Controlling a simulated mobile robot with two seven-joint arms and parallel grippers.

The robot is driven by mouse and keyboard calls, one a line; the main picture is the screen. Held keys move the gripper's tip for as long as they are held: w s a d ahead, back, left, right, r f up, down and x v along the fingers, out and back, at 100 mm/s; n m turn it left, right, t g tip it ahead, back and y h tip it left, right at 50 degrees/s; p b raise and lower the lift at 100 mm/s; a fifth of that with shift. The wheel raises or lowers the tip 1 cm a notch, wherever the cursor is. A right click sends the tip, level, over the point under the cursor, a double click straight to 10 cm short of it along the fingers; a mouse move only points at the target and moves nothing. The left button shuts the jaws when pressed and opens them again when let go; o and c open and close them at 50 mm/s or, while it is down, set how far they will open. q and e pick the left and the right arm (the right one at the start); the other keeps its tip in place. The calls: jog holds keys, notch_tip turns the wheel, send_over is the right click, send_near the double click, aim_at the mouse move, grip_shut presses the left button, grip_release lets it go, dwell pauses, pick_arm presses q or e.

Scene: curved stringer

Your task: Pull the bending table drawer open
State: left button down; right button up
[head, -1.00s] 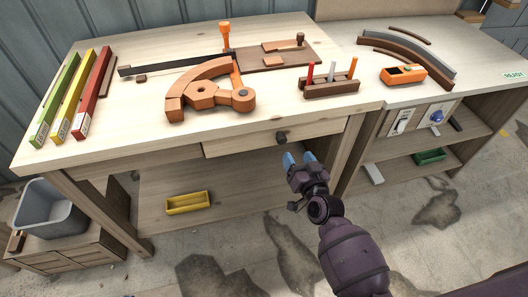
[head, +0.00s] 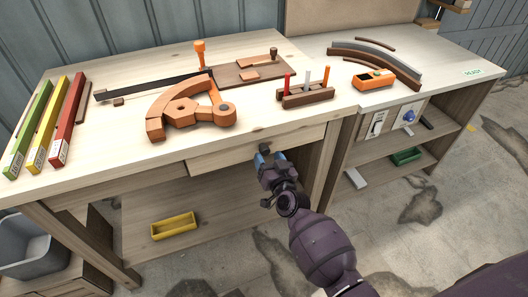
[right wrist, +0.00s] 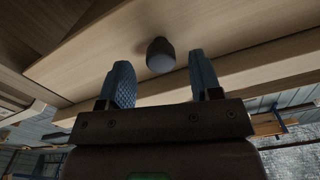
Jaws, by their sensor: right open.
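The bending table (head: 120,175) is a pale wooden bench. Its drawer (head: 225,157) sits under the top, and its front looks about flush with the bench front. A dark round knob (head: 264,149) is on the drawer front; the knob also shows in the right wrist view (right wrist: 160,55). My right gripper (head: 268,158) has blue fingertips and is just in front of the knob. In the right wrist view its open fingers (right wrist: 160,82) stand on either side of the knob's line, with the knob a little beyond and no contact visible. My left gripper is not in view.
A yellow tray (head: 174,226) is on the lower shelf. A grey bin (head: 28,243) stands at the left. Floor in front is clear.

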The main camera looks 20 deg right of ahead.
aim_at(266, 154)
jog(key=shift+w, duration=1.65)
grip_shut()
